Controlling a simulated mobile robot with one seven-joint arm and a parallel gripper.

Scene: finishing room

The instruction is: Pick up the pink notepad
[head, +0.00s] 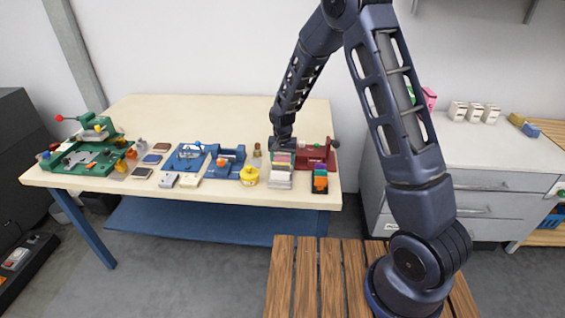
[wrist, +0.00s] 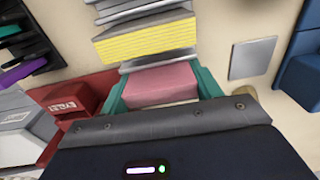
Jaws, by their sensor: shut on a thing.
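The pink notepad (wrist: 160,86) lies between the two teal fingers of my gripper (wrist: 163,78) in the wrist view, one finger against each side. My gripper is shut on it. In the head view my gripper (head: 282,146) is over the back of a grey metal rack (head: 280,185), and a small pink strip of the notepad (head: 283,158) shows below it. A grey plate of the rack (wrist: 158,61) is right by the notepad's far edge. I cannot tell whether the notepad is clear of the rack.
A yellow notepad (wrist: 147,40) sits in the rack beyond the pink one. A red device (head: 318,157) and a black tray of coloured items (head: 320,187) stand close on the right.

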